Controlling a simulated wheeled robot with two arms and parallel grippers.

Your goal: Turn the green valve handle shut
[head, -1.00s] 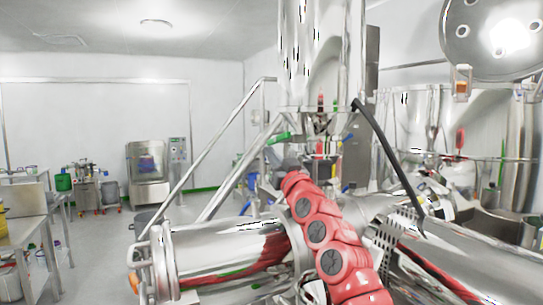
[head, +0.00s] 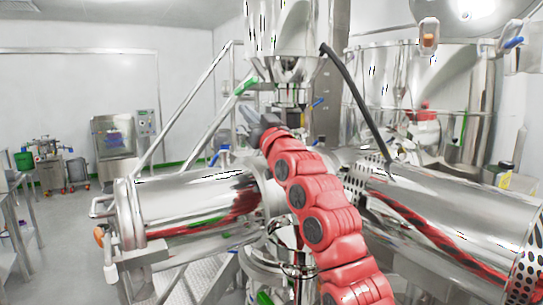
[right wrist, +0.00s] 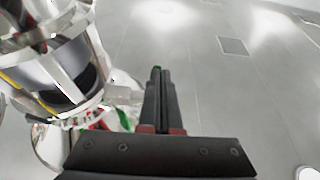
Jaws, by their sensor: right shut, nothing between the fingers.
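The green valve handle (head: 246,86) shows in the head view at the lower left of the steel hopper's outlet. It slants up to the right. My right gripper (head: 246,114) is at the end of the red arm, just below the handle in the picture. Whether they touch is unclear. In the right wrist view the right gripper's dark fingers (right wrist: 157,72) are together with nothing between them. My left gripper is not in view.
The steel hopper (head: 285,45) stands above the outlet. A horizontal steel cylinder (head: 185,200) lies at the left and another (head: 460,215) at the right. A black hose (head: 360,112) hangs right of the hopper. Open floor (head: 70,225) lies at the left.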

